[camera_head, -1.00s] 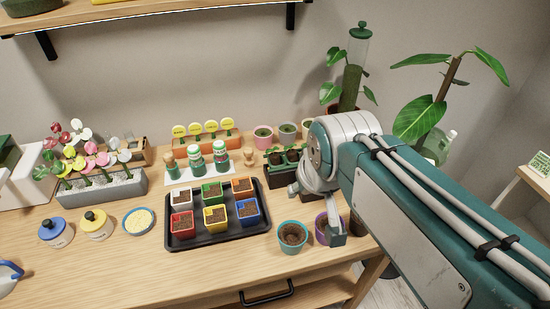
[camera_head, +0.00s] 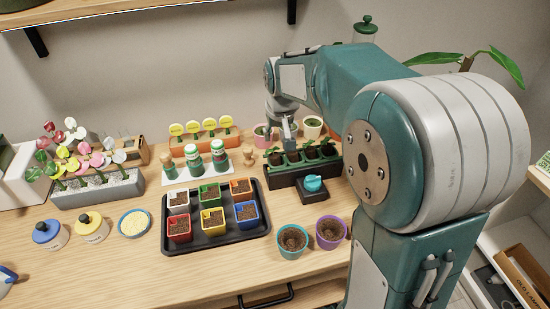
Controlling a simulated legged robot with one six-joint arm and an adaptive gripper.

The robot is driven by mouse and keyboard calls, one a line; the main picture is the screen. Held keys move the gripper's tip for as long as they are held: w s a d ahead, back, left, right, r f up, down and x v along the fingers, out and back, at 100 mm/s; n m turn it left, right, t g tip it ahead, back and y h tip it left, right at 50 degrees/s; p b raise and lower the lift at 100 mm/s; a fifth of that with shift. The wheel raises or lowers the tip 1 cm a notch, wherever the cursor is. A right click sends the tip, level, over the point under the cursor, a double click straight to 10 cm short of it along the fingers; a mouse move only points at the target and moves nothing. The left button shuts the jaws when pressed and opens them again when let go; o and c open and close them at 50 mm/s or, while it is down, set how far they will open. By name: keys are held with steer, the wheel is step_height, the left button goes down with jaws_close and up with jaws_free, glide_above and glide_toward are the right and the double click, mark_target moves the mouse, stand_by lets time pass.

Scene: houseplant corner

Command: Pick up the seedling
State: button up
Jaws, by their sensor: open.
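Several small green seedlings (camera_head: 310,151) stand in a row in a dark tray (camera_head: 283,181) at the right back of the bench. My gripper (camera_head: 289,138) points down above the left-middle part of this row. It is open, and I see nothing held in it. Its fingers are small and partly merge with the leaves, so I cannot tell whether they touch a seedling. A teal pot (camera_head: 292,241) and a purple pot (camera_head: 331,232), both with soil, stand in front of the tray.
A dark block with a teal knob (camera_head: 313,184) stands just before the seedling tray. A black tray (camera_head: 215,246) with several coloured square pots is left of it. Small round pots (camera_head: 312,127) stand behind the seedlings.

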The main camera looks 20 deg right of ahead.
mark_target(274, 155)
steer(key=x, duration=0.9)
steer(key=shift+s+a+f, duration=0.1)
steer(key=shift+s+f, duration=0.15)
steer(key=shift+f, duration=0.1)
steer(key=c, duration=0.4)
